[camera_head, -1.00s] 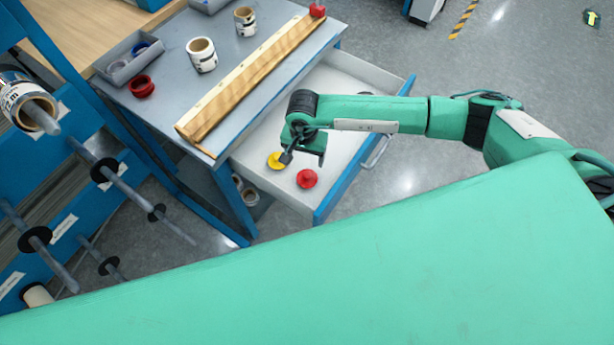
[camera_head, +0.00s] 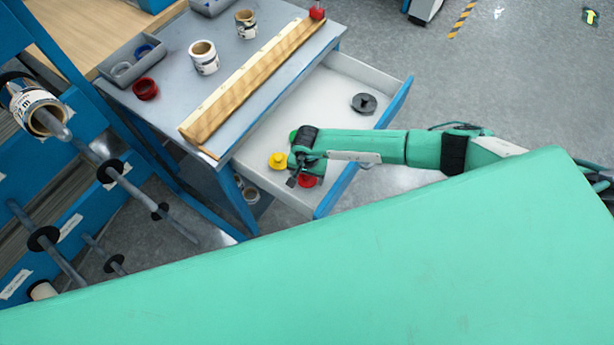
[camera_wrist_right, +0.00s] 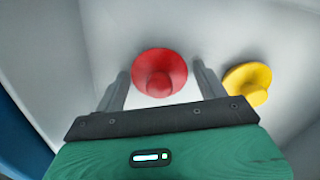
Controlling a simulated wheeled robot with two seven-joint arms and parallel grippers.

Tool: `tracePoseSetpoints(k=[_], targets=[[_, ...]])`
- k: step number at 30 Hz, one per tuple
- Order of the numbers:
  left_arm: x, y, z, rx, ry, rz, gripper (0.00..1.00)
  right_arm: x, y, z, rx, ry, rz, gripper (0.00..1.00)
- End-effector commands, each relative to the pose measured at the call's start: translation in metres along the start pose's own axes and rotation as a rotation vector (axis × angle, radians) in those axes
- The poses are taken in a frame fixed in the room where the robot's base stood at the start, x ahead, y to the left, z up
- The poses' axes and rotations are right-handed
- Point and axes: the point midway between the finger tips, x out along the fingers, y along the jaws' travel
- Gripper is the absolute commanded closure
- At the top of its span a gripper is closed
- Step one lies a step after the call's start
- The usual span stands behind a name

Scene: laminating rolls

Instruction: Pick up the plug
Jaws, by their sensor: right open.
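A red plug (camera_head: 308,181) with a round knob lies in the open drawer, partly hidden by my right gripper (camera_head: 300,177) in the head view. In the right wrist view the red plug (camera_wrist_right: 158,73) shows between the two fingers of the right gripper (camera_wrist_right: 161,82), which is open and holds nothing. A yellow plug (camera_head: 278,161) lies close by in the drawer. In the right wrist view the yellow plug (camera_wrist_right: 247,84) is outside the right-hand finger. My left gripper is not in view.
A dark grey round piece (camera_head: 363,103) lies farther back in the drawer (camera_head: 335,85). The table above it bears a wooden bar (camera_head: 250,82), paper rolls (camera_head: 203,57), a red ring (camera_head: 145,87) and a grey bin (camera_head: 130,62). A blue rack with rods (camera_head: 122,185) stands left.

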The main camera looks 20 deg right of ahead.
Motion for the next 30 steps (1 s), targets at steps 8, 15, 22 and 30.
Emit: tracePoseSetpoints(k=[8, 15, 22, 30], targets=[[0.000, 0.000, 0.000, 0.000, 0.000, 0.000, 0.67, 0.000, 0.000, 0.000, 0.000, 0.000, 0.000, 0.45], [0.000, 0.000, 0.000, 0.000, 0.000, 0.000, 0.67, 0.000, 0.000, 0.000, 0.000, 0.001, 0.000, 0.64], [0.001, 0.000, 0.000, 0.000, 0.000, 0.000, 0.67, -0.003, 0.000, -0.001, 0.000, 0.001, -0.001, 0.64], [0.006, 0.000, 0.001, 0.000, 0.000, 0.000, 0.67, -0.033, 0.000, -0.002, -0.001, 0.003, -0.002, 0.64]])
